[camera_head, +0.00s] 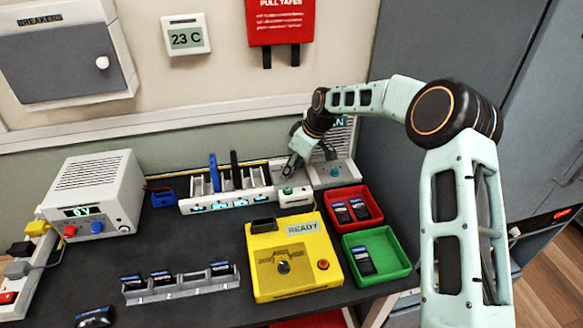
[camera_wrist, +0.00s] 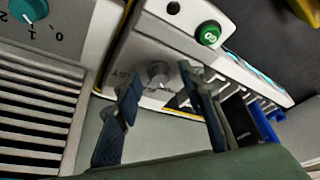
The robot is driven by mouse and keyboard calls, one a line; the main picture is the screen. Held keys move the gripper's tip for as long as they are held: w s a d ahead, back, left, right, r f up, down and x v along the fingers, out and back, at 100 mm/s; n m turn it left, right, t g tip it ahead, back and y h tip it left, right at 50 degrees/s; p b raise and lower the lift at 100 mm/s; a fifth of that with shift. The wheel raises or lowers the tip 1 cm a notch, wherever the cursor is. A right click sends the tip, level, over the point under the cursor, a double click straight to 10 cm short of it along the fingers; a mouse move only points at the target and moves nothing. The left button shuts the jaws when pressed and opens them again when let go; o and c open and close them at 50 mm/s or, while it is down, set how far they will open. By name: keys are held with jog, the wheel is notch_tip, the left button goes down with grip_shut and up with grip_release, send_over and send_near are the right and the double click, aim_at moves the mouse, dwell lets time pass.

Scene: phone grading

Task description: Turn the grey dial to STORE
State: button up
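The grey dial (camera_wrist: 158,73) is a small round knob on a light grey panel at the end of the charging rack (camera_head: 233,199). In the wrist view, my gripper (camera_wrist: 159,82) points at the panel with its fingers apart, one on each side of the dial. No finger clearly touches it. The lettering beside the dial is partly covered by the left finger, and I cannot read STORE or the dial's setting. In the head view, my gripper (camera_head: 291,166) is above the rack's right end, and the dial cannot be made out there.
A green button (camera_wrist: 208,34) sits on the same unit near the dial. A teal dial (camera_wrist: 28,9) marked with numbers is on the vented box beside it. A yellow READY tester (camera_head: 292,274), red tray (camera_head: 354,226) and green tray (camera_head: 396,268) stand in front.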

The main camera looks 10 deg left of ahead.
jog(key=shift+r, duration=0.1)
jog(key=v, duration=1.1)
jog(key=shift+d+r, duration=0.25)
jog(key=shift+r, duration=0.1)
